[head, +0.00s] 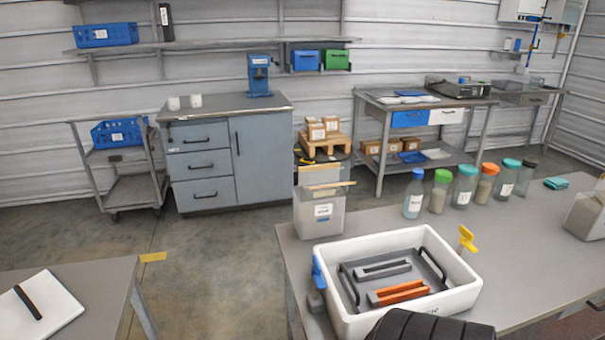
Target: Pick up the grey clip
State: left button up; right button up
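A long grey slotted piece (382,270), which looks like the grey clip, lies in a dark grey tray with black handles (352,292) inside a white tub (337,318). A similar orange piece (398,293) lies in front of it in the same tray. A small grey block (316,301) sits low at the tub's left side, below a blue clip-like piece (318,272); I cannot tell whether they are one thing. Neither of my grippers shows in the head view.
A black ribbed shape (430,326) covers the tub's front edge. A yellow clip-like piece (467,238) stands at its right rim. A clear container (318,217) stands behind left, several bottles (465,185) behind. The table's right front (540,260) is clear.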

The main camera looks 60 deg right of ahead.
aim_at(372, 272)
jog(key=z, duration=0.5)
jog(key=l+z, duration=0.1)
jog(key=z, duration=0.4)
jog(key=i+z, duration=0.1)
jog(key=z, duration=0.4)
jog(key=l+z, duration=0.1)
jog(key=z, duration=0.85)
jog(key=i, duration=0.05)
